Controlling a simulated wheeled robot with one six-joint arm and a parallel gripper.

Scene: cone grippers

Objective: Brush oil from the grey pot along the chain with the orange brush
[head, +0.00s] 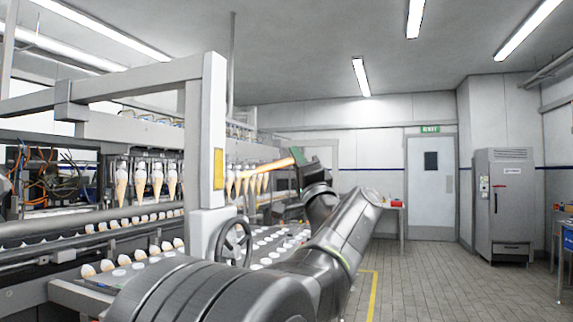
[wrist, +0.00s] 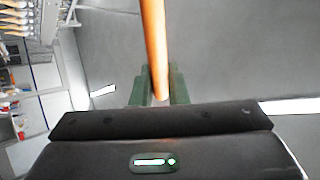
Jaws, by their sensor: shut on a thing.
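The orange brush (head: 272,165) shows as a long orange handle in the head view, pointing left from my gripper (head: 297,160) toward the row of hanging cones. My gripper is shut on it. In the wrist view the orange handle (wrist: 153,40) stands between the two green fingers of my gripper (wrist: 160,88) and runs out of the top of the picture. The bristle end cannot be made out in either view. I cannot make out the grey pot. The chain cannot be told apart from the rest of the machine.
The cone machine (head: 214,140) fills the left, with white-topped cones (head: 157,178) hanging in a row and a handwheel (head: 235,240) at its near corner. A table (head: 392,207) stands behind my arm. A grey cabinet (head: 504,205) is at right; the tiled floor between is clear.

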